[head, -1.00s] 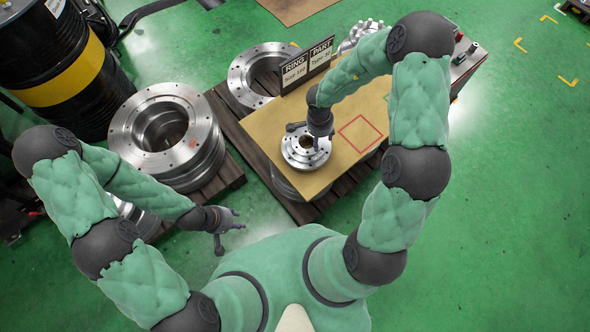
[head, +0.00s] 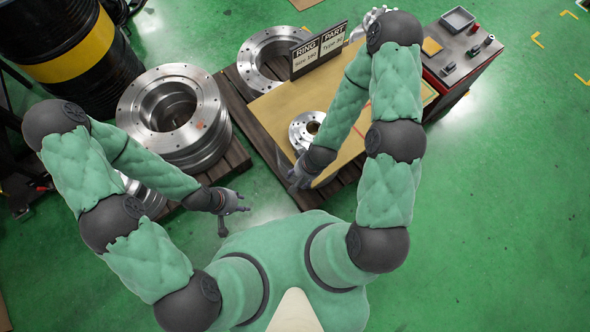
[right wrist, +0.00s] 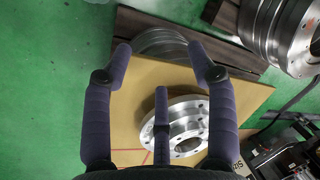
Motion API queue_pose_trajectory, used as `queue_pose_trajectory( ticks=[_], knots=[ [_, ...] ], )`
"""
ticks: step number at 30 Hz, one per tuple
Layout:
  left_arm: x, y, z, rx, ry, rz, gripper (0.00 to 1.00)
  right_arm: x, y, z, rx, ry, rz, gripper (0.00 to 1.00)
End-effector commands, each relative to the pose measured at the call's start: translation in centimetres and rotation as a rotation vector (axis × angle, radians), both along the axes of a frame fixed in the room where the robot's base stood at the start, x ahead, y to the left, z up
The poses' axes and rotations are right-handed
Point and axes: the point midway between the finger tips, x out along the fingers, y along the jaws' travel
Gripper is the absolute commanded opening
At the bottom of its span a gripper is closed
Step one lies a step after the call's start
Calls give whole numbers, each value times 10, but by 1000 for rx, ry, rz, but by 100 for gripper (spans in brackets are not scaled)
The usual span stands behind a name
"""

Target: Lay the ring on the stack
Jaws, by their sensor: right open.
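A silver flanged ring (head: 303,131) with bolt holes lies on the tan board, partly hidden by my right forearm; it also shows in the right wrist view (right wrist: 185,112). My right gripper (head: 299,180) is at the board's front edge, nearer my body than the ring. In the right wrist view my right gripper (right wrist: 159,65) has its fingers spread and empty, with the ring below and apart from it. A stack of large steel rings (head: 205,120) stands on the left pallet. My left gripper (head: 236,205) is open and empty over the floor, right of that stack.
The tan board (head: 276,108) carries a RING and PART sign (head: 319,50). More large rings (head: 250,75) lie behind it on the pallet. A black and yellow drum (head: 75,55) stands at back left, a control cabinet (head: 463,55) at back right.

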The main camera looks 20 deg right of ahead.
Motion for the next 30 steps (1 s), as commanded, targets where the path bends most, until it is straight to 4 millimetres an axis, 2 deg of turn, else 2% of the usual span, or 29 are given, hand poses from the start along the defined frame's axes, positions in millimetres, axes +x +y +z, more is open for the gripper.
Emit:
queue_pose_trajectory(
  ticks=[3,8,30],
  knots=[
    [0,0,0,0,0,0,40,-21,18,0,57,21,72,58],
    [0,0,0,0,0,0,40,-34,28,1,95,32,115,58],
    [0,0,0,0,0,0,40,-35,29,2,99,32,120,58]
  ],
)
